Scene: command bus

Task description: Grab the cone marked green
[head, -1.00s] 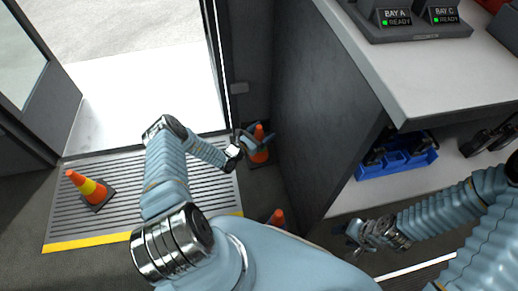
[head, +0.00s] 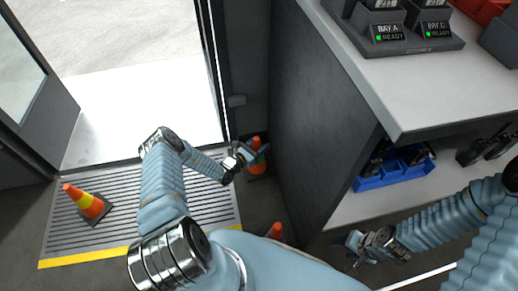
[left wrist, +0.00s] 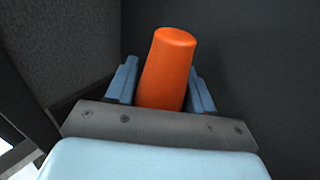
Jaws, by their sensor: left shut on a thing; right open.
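An orange cone (head: 257,141) stands on a dark base beside the doorway, against the dark cabinet side. My left gripper (head: 251,157) is shut on it at its upper part. In the left wrist view the plain orange cone top (left wrist: 167,70) rises between the two blue fingers; its band is hidden there, and I cannot make out a marking colour. A second cone (head: 87,205) with a yellow band stands on the ribbed mat at left. A third cone (head: 276,230) is mostly hidden behind my body. My right gripper (head: 350,246) is open and empty, lower right.
The open doorway is at the upper left, behind the ribbed mat (head: 140,212) with its yellow edge. A counter (head: 420,95) with charging bays is at right. A blue tray (head: 396,178) of dark devices sits on the shelf below. The cabinet wall closely borders the held cone.

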